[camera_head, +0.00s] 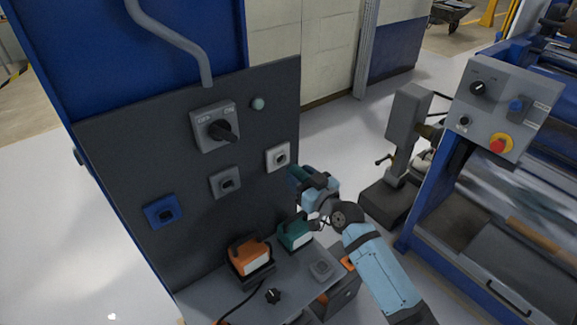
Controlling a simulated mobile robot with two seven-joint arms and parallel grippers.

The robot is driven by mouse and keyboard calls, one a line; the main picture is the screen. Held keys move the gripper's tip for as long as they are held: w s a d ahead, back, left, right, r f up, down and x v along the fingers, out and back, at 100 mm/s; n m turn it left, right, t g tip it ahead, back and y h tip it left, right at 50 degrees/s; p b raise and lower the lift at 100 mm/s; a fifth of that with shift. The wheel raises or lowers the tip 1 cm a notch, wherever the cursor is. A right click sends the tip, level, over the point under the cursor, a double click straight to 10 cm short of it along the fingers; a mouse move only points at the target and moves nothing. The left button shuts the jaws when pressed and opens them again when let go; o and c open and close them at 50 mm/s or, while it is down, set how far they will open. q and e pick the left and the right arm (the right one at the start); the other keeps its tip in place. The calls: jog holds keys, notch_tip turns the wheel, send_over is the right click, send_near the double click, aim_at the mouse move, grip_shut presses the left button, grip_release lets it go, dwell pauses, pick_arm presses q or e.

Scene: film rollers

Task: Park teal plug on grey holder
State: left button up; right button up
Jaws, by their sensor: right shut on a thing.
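My right gripper (305,180) is shut at the right edge of the dark panel, to the right of and below the pale socket. A dark teal piece, which looks like the teal plug (297,173), shows at its tip; the fingers are mostly hidden by the wrist. A grey square holder (226,183) is fixed on the panel, left of the gripper and apart from it. A blue square holder (162,212) and a pale one (278,157) flank it. My left gripper is out of view.
A teal box (294,236) and an orange box (250,258) stand on the shelf below, near a black knob (272,296) and a grey square block (321,270). A rotary switch (222,131) juts from the panel. A blue machine with a control box (497,105) stands right.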

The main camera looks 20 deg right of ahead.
jog(key=shift+s+d, duration=0.1)
jog(key=shift+s, duration=0.1)
jog(key=s+a+f+n+g+y, duration=0.25)
jog(key=f+n+g, duration=0.55)
jog(key=f+g, duration=0.4)
jog(key=s+d+f+n+g+h, duration=0.5)
jog(key=s+d+n+h, duration=0.2)
jog(key=n+h, duration=0.25)
jog(key=shift+n+y, duration=0.25)
jog(key=shift+y, duration=0.25)
jog(key=shift+w+a+f, duration=0.1)
jog(key=shift+w+f, duration=0.05)
jog(key=shift+f, duration=3.8)
